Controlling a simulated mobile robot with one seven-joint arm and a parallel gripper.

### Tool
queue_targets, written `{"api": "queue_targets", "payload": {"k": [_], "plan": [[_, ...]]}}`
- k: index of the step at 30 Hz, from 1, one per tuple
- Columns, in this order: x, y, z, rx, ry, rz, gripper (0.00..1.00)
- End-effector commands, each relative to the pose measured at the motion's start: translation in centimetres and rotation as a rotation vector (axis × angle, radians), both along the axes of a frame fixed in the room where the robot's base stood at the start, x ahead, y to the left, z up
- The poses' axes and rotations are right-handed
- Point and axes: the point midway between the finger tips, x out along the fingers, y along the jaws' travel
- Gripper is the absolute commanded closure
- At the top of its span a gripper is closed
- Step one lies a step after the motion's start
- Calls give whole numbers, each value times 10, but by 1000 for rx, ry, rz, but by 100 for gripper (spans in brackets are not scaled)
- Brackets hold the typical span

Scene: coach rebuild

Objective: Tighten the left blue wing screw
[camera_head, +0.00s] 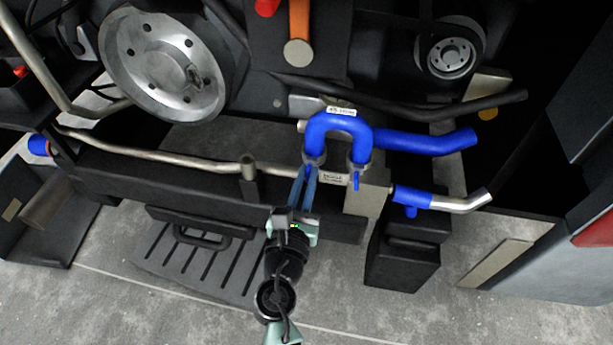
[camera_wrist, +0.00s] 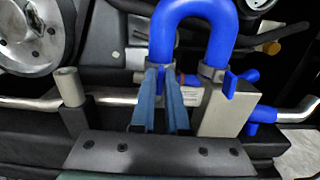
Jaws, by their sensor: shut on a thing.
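A blue U-shaped hose (camera_head: 340,121) stands with both ends down in grey clamps, and it also shows in the wrist view (camera_wrist: 191,10). My gripper (camera_head: 304,174) reaches up to the left clamp, its long blue-grey fingers (camera_wrist: 164,74) closed just below the left hose end. It is shut on the left blue wing screw (camera_head: 309,169), which is mostly hidden between the fingertips. The right blue wing screw (camera_head: 356,182) hangs free below the right clamp; in the wrist view it is right of the fingers (camera_wrist: 240,83).
A metal pipe (camera_head: 160,155) runs along the dark beam left of my gripper. A grey block (camera_head: 367,194) stands close on the right, with a blue-ended pipe (camera_head: 412,197) beyond it. A large metal pulley (camera_head: 160,65) is at upper left.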

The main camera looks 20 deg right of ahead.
Motion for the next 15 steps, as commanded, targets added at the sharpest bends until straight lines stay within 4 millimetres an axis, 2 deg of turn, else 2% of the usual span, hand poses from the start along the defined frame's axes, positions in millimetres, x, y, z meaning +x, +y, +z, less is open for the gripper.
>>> {"api": "queue_targets", "payload": {"k": [8,15], "plan": [[-1,0,-1,111,-75,-1,100],[-1,-1,-2,287,-194,0,100]]}}
